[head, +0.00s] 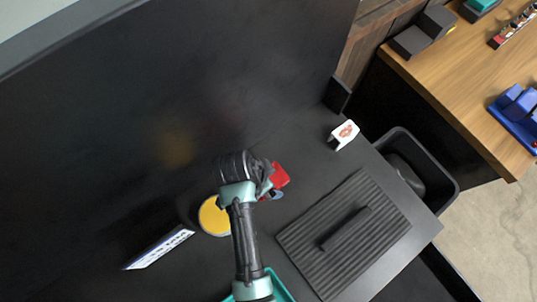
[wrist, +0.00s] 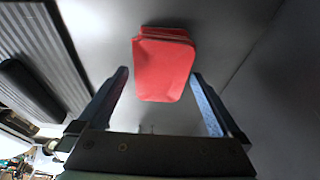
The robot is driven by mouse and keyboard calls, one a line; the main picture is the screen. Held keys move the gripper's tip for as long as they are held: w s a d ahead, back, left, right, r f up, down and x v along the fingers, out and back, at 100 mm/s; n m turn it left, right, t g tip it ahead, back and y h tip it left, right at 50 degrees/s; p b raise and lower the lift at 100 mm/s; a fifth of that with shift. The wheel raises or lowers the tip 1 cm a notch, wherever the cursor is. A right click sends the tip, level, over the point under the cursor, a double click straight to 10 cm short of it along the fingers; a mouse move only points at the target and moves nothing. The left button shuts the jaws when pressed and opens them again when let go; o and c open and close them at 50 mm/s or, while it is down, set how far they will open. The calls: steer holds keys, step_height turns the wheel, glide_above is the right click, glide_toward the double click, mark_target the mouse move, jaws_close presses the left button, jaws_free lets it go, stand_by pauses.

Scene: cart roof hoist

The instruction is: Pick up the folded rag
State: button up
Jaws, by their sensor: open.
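The folded rag (head: 281,175) is red and lies on the dark worktop, partly hidden behind my gripper in the head view. In the wrist view the red folded rag (wrist: 163,65) shows its folded layers along the upper edge. My gripper (head: 271,191) is close to the rag in the head view. In the wrist view my gripper (wrist: 160,98) is open, with one finger at each side of the rag's lower part. The rag sits mostly ahead of the fingertips, and nothing is clamped. Whether the fingers touch it, I cannot tell.
A yellow disc (head: 213,216) lies left of my gripper. A ribbed black mat (head: 300,240) with a dark bar (head: 346,229) lies to the right. A white folded card (head: 343,135) and a black bin (head: 447,195) are farther right. A dark panel (head: 150,100) stands behind.

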steer(key=shift+f, duration=0.2)
stand_by(0.6)
steer(key=shift+c, duration=0.3)
steer(key=c, duration=1.1)
step_height(320, 180, up, 11)
steer(key=shift+f+b, duration=0.2)
steer(key=shift+b, duration=0.7)
steer(key=o, duration=0.8)
steer(key=shift+c, duration=0.2)
steer(key=c, duration=0.6)
steer(key=shift+f, duration=0.1)
